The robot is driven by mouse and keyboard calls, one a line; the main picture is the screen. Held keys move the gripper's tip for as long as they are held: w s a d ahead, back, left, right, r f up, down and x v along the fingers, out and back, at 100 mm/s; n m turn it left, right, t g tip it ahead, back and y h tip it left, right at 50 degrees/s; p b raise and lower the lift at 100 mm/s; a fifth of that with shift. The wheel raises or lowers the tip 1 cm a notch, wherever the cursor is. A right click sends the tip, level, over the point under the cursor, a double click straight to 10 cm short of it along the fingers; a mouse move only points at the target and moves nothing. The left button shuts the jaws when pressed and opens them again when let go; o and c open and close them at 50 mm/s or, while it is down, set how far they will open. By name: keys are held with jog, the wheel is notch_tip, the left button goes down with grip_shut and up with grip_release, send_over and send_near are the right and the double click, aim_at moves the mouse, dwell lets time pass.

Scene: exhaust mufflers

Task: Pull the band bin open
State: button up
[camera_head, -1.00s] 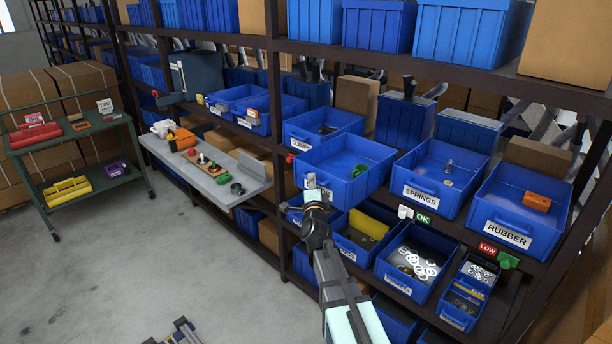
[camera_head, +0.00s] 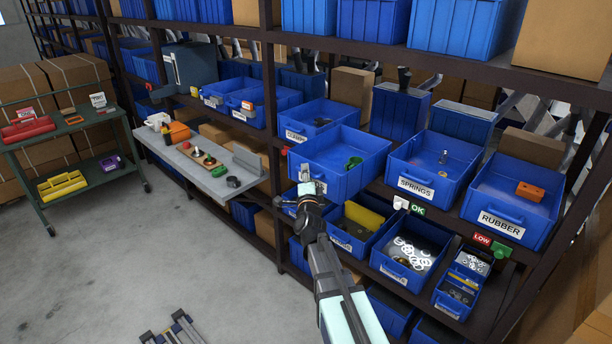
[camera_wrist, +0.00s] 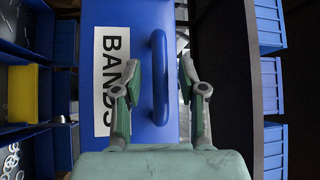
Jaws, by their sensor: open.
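The band bin (camera_head: 338,178) is a blue open-topped bin on the middle shelf. It sticks out further than the bins beside it and holds a small green item (camera_head: 353,162). In the wrist view its front shows a white BANDS label (camera_wrist: 112,80) and a blue bar handle (camera_wrist: 159,80). My gripper (camera_head: 308,187) is at the bin's front. In the wrist view its jaws (camera_wrist: 160,76) are open, one finger on each side of the handle, with gaps showing. I cannot tell how deep the fingers reach around the handle. In the head view the arm hides part of the label.
The springs bin (camera_head: 418,185) and rubber bin (camera_head: 502,222) stand to the right. Lower bins (camera_head: 405,275) sit below, close to my arm. A grey shelf board (camera_head: 215,185) with small items juts out at left. The floor (camera_head: 215,260) in front is mostly clear.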

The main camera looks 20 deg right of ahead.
jog(key=v, duration=1.1)
jog(key=shift+s, duration=0.3)
jog(key=shift+a+f, duration=0.1)
jog(key=s+a+f+n+g+y, duration=0.25)
jog(key=s+f+n+g, duration=0.2)
jog(key=f, duration=0.55)
jog(key=s+a+f+n+g+y, duration=0.25)
jog(key=f+n, duration=0.25)
jog(key=f, duration=0.5)
jog(key=s+a+f+n+g+y, duration=0.2)
jog(key=s+a+f+n+g, duration=0.25)
jog(key=f, duration=0.65)
jog(key=s+f+n+g+b, duration=0.1)
jog(key=s+f+g, duration=0.3)
jog(key=s+f, duration=0.4)
jog(key=s+d+f+n+g+h+b, duration=0.1)
jog(key=s+f+g, duration=0.4)
jog(key=s, duration=1.3)
jog(key=s+d+f+n+g+h+b, duration=0.1)
jog(key=s+f+n+g, duration=0.2)
jog(key=s+f, duration=0.7)
jog(key=s+g, duration=0.2)
jog(key=s, duration=0.1)
jog(key=shift+s+d+f+b, duration=0.25)
jog(key=shift+s+f+b, duration=0.05)
jog(key=shift+s, duration=0.05)
